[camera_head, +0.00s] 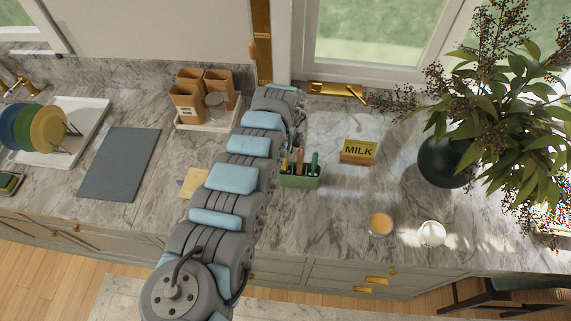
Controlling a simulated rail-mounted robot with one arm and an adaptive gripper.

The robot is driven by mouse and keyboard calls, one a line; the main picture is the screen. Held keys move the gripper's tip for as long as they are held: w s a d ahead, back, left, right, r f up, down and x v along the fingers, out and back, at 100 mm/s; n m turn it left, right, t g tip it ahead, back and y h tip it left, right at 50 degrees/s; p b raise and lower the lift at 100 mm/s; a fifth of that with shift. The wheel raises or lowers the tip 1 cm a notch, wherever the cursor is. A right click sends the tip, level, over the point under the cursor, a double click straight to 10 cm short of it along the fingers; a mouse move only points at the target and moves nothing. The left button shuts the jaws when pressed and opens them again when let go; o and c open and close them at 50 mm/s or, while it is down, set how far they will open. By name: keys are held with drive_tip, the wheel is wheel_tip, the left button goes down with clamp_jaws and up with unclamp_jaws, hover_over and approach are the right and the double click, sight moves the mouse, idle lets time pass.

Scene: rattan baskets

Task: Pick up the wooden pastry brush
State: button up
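A small green container (301,181) stands on the marble counter, just right of my arm. Several upright utensils rise from it, among them one with a wooden handle (300,161) and one with a green handle (314,162). I cannot tell for sure whether the wooden one is the pastry brush. My gripper (294,140) is mostly hidden behind my own arm, close to and behind the container. Its fingers do not show clearly, so I cannot tell whether they are open or touching a utensil.
A milk box (358,151) stands right of the container. An orange-topped cup (381,224) and a white cup (432,234) are near the front edge. A dark plant vase (443,163) is farther right. Wooden canisters (187,104) and a grey mat (120,163) lie left.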

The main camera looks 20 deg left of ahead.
clamp_jaws()
drive_tip(key=shift+r, duration=0.1)
idle(0.3)
